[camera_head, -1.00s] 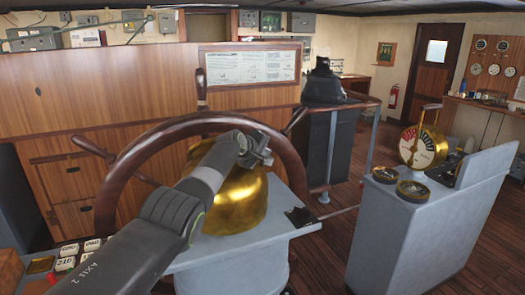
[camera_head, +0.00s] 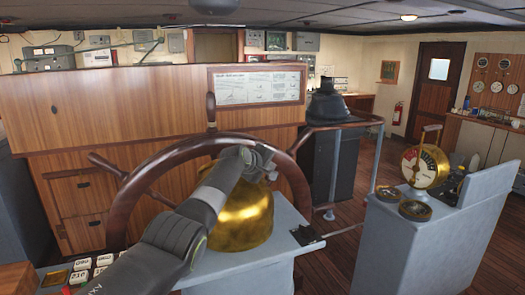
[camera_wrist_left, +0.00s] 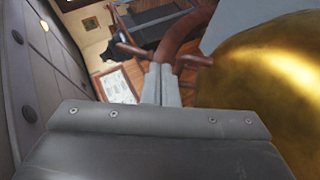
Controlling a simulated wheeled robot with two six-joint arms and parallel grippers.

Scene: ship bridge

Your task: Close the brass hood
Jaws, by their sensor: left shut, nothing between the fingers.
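My left gripper (camera_head: 262,158) is shut and empty at the top of the hood, near the wheel's rim. In the left wrist view the hood (camera_wrist_left: 262,85) fills the right side, and the closed fingers (camera_wrist_left: 160,84) are left of it. I cannot tell whether they touch it. The hood's hinge and opening are hidden. My right gripper is not in view.
A grey console (camera_head: 400,245) with a brass telegraph (camera_head: 425,167) stands at right. A wooden cabinet (camera_head: 110,115) stands behind. Labelled buttons (camera_head: 90,268) are at lower left. Open floor lies between pedestal and console.

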